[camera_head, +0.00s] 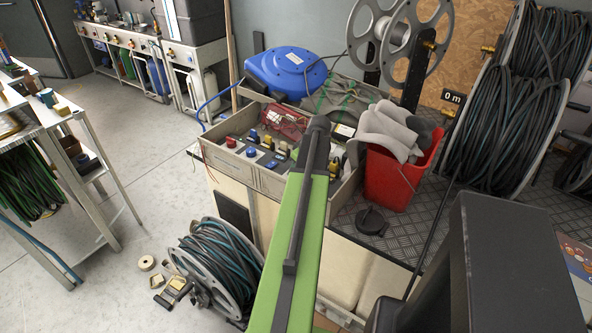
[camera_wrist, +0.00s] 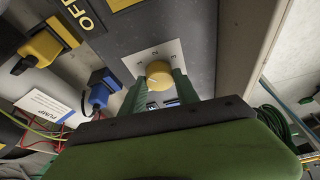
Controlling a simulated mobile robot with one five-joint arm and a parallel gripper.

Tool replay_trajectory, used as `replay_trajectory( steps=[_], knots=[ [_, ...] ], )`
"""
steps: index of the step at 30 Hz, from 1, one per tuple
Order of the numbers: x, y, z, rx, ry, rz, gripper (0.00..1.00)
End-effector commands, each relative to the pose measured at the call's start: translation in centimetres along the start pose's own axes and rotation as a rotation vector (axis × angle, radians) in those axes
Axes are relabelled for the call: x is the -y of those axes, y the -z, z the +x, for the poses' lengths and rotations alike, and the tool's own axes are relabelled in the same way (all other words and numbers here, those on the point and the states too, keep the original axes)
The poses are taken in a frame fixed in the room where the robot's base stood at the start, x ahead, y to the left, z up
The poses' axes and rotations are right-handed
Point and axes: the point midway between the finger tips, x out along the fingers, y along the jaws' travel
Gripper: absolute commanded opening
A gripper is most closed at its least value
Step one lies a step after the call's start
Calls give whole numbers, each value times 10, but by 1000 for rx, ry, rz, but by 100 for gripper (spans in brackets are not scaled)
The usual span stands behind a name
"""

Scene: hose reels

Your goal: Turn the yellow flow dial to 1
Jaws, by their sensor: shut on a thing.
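The yellow flow dial (camera_wrist: 159,73) is a round knob on a pale square plate (camera_wrist: 143,61) with small marks, in the middle of the wrist view. My gripper (camera_wrist: 158,88) has its two green fingers on either side of the dial and is shut on it. The fingers hide the dial's sides, and I cannot tell which mark it points to. In the head view my green arm (camera_head: 299,250) reaches over the panel box (camera_head: 245,176), and its end hides the dial there.
In the wrist view a blue connector (camera_wrist: 101,92) and a yellow lever (camera_wrist: 42,48) sit left of the dial, with a white PUMP label (camera_wrist: 47,108). In the head view a red bucket (camera_head: 393,180) with grey cloths stands right of my arm. A hose reel (camera_head: 213,268) lies on the floor.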

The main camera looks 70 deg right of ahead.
Motion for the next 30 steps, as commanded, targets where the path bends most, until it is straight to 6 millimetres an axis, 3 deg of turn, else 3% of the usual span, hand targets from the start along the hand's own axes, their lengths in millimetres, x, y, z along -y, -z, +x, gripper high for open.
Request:
replay_trajectory(
  steps=[16,17,21,30],
  knots=[
    [0,3,1,-6,9,-22,0],
    [0,3,1,-6,9,-22,41],
    [0,2,0,-4,9,-21,59],
    [0,0,-1,-1,9,-20,59]
  ],
)
